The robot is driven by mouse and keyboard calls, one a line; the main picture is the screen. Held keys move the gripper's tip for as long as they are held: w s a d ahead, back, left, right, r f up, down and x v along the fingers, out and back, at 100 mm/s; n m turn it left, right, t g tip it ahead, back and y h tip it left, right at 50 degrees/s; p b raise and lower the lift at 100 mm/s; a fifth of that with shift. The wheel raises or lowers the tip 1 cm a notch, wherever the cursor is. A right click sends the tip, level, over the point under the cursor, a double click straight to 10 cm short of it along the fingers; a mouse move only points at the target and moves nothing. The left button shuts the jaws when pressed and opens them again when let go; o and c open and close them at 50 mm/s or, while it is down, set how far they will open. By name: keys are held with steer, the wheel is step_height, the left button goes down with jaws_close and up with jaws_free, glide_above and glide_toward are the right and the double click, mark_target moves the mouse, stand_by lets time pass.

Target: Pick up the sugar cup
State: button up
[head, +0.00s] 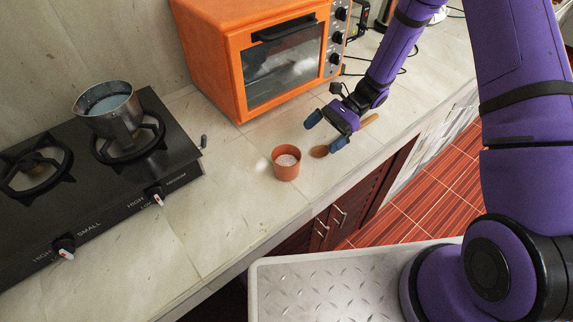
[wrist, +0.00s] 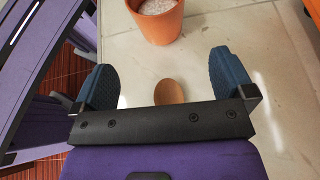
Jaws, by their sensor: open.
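The sugar cup (head: 286,163) is a small terracotta cup with white grainy contents, standing upright on the stone counter. It shows at the top of the wrist view (wrist: 157,22), ahead of the fingers and cut off by the frame edge. My gripper (head: 326,132) is open, with its two blue fingertips spread apart and nothing held. It is above the counter, to the right of the cup and apart from it. A wooden spoon (head: 320,151) lies on the counter below my gripper. Its bowl shows between the fingers in the wrist view (wrist: 169,92); its handle is partly hidden.
An orange toaster oven (head: 213,62) stands behind the cup. A black gas stove (head: 95,165) with a metal pot (head: 112,118) of pale liquid is at left. The counter's front edge runs close to the spoon. Bare counter (head: 215,215) lies left of the cup.

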mark_target(298, 156)
steer(key=shift+s+a+f, duration=0.1)
steer(key=shift+a+f, duration=0.2)
steer(key=shift+f, duration=0.25)
steer(key=x, duration=1)
steer(key=shift+s+a+r, duration=0.15)
steer(key=shift+s+a, duration=0.05)
steer(key=shift+s, duration=0.05)
steer(key=shift+c, duration=0.2)
steer(key=c, duration=1)
steer(key=shift+r, duration=0.15)
